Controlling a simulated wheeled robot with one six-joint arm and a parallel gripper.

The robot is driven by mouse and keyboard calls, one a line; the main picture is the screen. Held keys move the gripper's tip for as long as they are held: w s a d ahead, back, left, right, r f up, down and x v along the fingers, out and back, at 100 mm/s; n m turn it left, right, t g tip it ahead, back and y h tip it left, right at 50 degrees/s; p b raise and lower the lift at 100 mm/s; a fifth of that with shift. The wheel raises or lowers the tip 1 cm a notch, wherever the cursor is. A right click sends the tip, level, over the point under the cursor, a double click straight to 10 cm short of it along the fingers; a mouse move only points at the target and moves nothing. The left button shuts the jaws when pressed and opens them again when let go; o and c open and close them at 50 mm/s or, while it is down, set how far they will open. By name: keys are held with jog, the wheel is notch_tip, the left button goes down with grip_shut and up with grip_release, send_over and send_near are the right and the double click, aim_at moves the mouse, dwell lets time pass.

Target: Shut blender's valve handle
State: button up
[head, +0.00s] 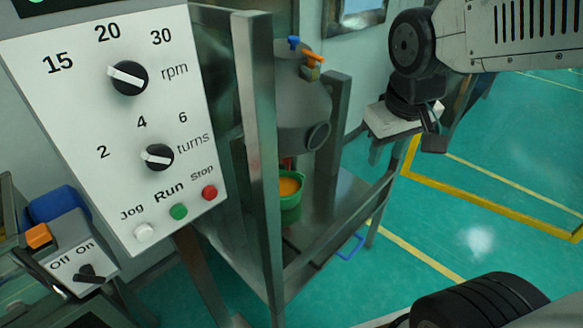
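The blender's grey cone-shaped vessel (300,105) stands inside a metal frame in the middle of the head view. Near its top are an orange handle (313,57) and a small blue part (293,42). A small red part (288,163) shows below the vessel, partly hidden by a frame post. I cannot tell for sure which of these is the valve handle. My gripper (433,138) hangs to the right of the blender, clear of it. Its dark finger end is small, and I cannot tell whether it is open or shut.
A green bucket (289,203) with orange contents sits under the vessel. A control panel (115,120) with knobs and buttons fills the left, with an off/on switch box (82,262) below. Metal posts (258,150) stand before the blender. Green floor (510,170) at right is clear.

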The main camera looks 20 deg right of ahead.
jog(key=w+d+f+n+t, duration=0.1)
jog(key=w+f, duration=0.3)
jog(key=w, duration=0.4)
jog(key=w+d+f+n+t, duration=0.15)
jog(key=w+f, duration=0.25)
jog(key=w, duration=0.4)
jog(key=n+t+y, duration=0.4)
jog(key=t, duration=0.1)
send_near(287, 163)
jog(key=s+d+r, duration=0.2)
jog(key=s+d, duration=0.1)
jog(key=s, duration=0.1)
notch_tip(287, 163, down, 9)
jog(key=w+a+m+t+y, duration=0.1)
jog(key=w+m+t+y, duration=0.2)
jog(key=t, duration=0.4)
jog(key=w+a+m, duration=0.1)
jog(key=w+a, duration=0.1)
jog(key=w, duration=0.4)
jog(key=shift+w+a+r, duration=0.15)
jog(key=shift+a+r, duration=0.05)
jog(key=shift+a, duration=0.2)
jog(key=shift+c, duration=0.4)
grip_shut()
